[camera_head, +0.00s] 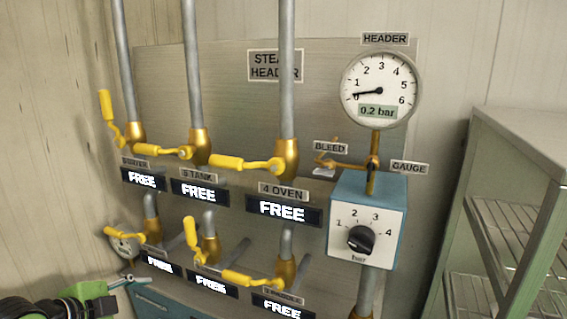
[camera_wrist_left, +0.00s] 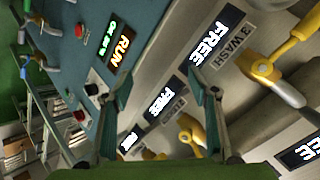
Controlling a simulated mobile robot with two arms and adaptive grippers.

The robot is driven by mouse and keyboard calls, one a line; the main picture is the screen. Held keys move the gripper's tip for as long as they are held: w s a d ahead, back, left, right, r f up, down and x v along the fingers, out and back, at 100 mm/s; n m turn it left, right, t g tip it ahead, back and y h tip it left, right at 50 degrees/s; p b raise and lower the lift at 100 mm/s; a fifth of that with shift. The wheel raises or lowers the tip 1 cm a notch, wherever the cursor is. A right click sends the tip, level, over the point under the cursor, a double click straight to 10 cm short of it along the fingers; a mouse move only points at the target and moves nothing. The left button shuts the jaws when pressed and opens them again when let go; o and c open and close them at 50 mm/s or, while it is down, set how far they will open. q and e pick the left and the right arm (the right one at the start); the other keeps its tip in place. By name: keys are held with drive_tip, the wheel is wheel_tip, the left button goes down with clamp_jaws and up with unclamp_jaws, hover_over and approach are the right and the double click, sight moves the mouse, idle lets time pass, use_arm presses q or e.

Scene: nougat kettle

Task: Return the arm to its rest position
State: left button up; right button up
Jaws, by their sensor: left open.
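I cannot tell how close the fingertips are to the panel. My right gripper is in neither view.
Yellow valve levers (camera_head: 235,163) stick out from the steam header panel (camera_head: 335,75). A round gauge (camera_head: 379,90) reads 0.2 bar above a blue box with a black knob (camera_head: 362,239). A wire shelf rack (camera_head: 510,215) stands at the right. A RUN display (camera_wrist_left: 124,50) shows in the wrist view.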

use_arm(q)
drive_tip(key=s+d+f+n+g+y, duration=0.1)
drive_tip(key=s+d+f+n+g, duration=0.15)
drive_tip(key=s+f, duration=0.45)
drive_tip(key=s+d+f+n+g, duration=0.1)
drive_tip(key=s+d+f+n, duration=0.3)
drive_tip(key=f, duration=0.5)
drive_tip(key=s+d+f+n+g+y, duration=0.1)
drive_tip(key=s+d+f+n+g, duration=0.15)
drive_tip(key=s, duration=0.65)
drive_tip(key=s+d+f+n+g+y, duration=0.15)
drive_tip(key=s+f+n, duration=0.25)
drive_tip(key=s, duration=0.5)
wheel_tip(320, 180, down, 27)
drive_tip(key=s+a, duration=0.1)
drive_tip(key=s, duration=0.1)
drive_tip(key=s+a+f+g, duration=0.1)
drive_tip(key=s+a+f, duration=0.2)
drive_tip(key=s+f, duration=1.2)
drive_tip(key=shift+s+f+b, duration=0.35)
drive_tip(key=shift+s+f, duration=0.05)
drive_tip(key=shift+s, duration=0.3)
